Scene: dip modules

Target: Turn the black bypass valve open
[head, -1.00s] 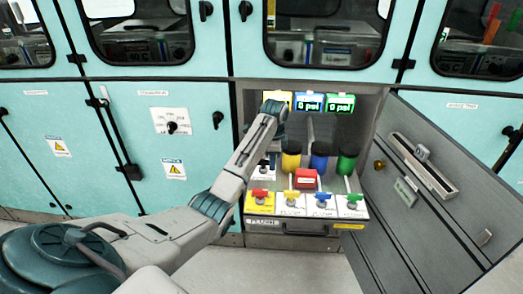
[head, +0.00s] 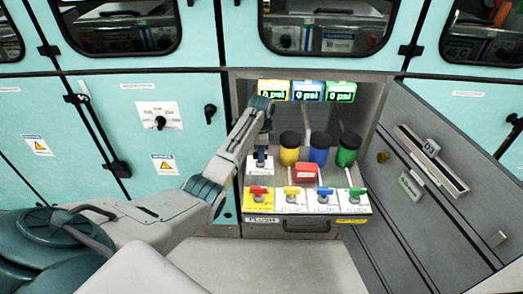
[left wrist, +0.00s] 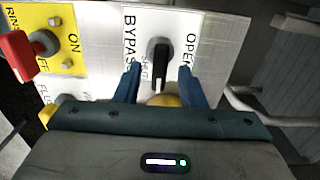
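The black bypass valve handle (left wrist: 158,55) is on a white panel (left wrist: 205,20) marked BYPASS and OPEN, with a partly hidden SHUT label, in the left wrist view. The handle lies along the picture's vertical, with a pale mark at its lower end. My left gripper (left wrist: 158,74) is open, one blue finger on each side of the handle's lower part; gaps show on both sides. In the head view my left gripper (head: 261,150) points down over the white bypass panel (head: 262,170), hiding the handle. My right gripper is not in view.
A red-handled valve (left wrist: 28,50) on a yellow panel is beside the bypass panel. An open grey door (head: 430,185) bounds the right.

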